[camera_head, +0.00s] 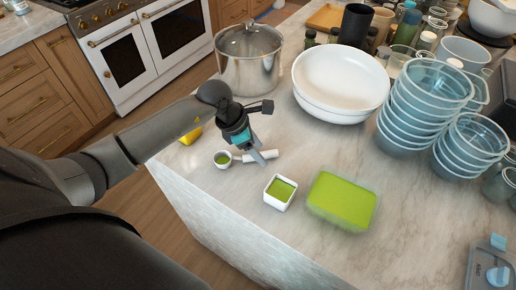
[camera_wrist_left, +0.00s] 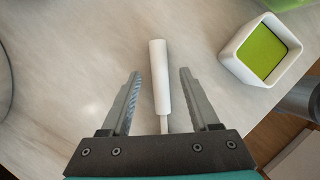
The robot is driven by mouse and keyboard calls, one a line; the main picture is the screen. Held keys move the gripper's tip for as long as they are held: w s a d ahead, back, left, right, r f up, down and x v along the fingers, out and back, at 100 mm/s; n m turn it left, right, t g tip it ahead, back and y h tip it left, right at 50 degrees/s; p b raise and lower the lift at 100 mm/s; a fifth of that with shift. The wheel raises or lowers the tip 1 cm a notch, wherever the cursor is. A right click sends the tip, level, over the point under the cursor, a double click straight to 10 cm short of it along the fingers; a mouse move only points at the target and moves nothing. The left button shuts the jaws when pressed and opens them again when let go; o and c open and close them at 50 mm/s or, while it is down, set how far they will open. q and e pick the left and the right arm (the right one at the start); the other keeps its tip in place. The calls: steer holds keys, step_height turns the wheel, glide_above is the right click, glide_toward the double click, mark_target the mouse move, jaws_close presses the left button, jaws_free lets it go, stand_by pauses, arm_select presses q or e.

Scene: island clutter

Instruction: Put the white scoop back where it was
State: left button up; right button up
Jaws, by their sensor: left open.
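The white scoop lies on the marble counter. Its round bowl (camera_head: 222,160), with green inside, is at the left and its handle (camera_head: 266,155) points right. In the left wrist view the handle (camera_wrist_left: 159,80) lies between my fingers, and its bowl is hidden by the gripper body. My left gripper (camera_head: 261,158) is open, with its fingers over the handle, one on each side; contact cannot be told. It also shows in the left wrist view (camera_wrist_left: 159,74). A small square white container (camera_head: 280,191) with green contents stands just in front. My right gripper is not in view.
A clear tub of green stuff (camera_head: 342,200) stands right of the square container. A steel pot (camera_head: 249,72), white bowls (camera_head: 339,85) and stacked glass bowls (camera_head: 423,105) stand behind. A yellow item (camera_head: 190,136) is near the left counter edge.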

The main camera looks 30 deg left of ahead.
mark_target(240, 158)
arm_select(q)
steer(key=v, duration=1.2)
